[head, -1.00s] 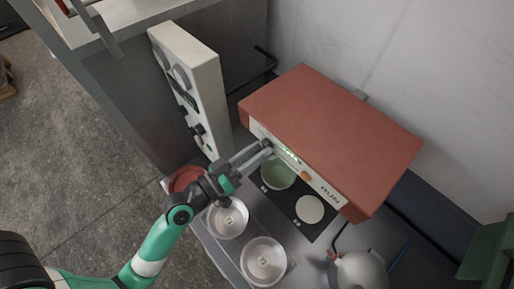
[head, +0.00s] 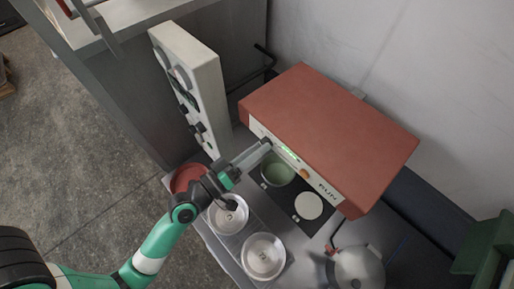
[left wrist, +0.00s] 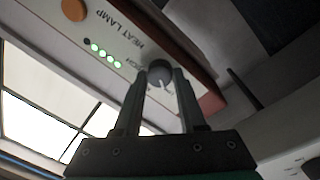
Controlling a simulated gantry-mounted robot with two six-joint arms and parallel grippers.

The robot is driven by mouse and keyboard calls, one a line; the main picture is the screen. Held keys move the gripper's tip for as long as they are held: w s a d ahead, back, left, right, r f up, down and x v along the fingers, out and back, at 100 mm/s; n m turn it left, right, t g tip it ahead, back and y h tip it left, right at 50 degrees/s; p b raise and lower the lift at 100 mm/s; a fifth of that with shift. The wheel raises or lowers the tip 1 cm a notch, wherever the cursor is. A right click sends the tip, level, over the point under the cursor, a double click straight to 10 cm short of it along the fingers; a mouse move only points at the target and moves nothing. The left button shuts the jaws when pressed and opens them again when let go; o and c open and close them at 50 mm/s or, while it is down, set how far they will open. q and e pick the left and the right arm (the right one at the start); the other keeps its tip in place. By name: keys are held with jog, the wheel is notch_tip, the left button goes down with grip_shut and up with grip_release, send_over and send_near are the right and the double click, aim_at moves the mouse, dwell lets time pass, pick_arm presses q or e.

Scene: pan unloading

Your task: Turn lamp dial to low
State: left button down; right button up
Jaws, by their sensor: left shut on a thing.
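The heat lamp is a red-topped box (head: 330,115) with a pale front panel. Its round grey dial (left wrist: 158,72) sits by the "HEAT LAMP" lettering in the left wrist view. Several small green lights are lit in a row on the panel, with a dark one at the row's end. My left gripper (head: 265,144) reaches the panel's left end and is shut on the dial, one finger on each side of it. In the head view the fingers hide the dial. My right gripper is not in view.
An orange button (head: 304,174) is on the same panel. Under the lamp are a pale green bowl (head: 277,173) and a white disc (head: 308,206). Two metal pans, a red dish (head: 188,178) and a kettle-like vessel (head: 357,268) stand nearby. A tall white control panel (head: 205,80) rises at left.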

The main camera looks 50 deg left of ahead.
pick_arm(q)
jog(key=shift+c, duration=2.4)
grip_release()
jog(key=s+b, duration=0.4)
jog(key=s, duration=0.7)
jog(key=shift+s+f, duration=0.3)
jog(key=shift+f, duration=0.1)
jog(key=shift+d, duration=0.15)
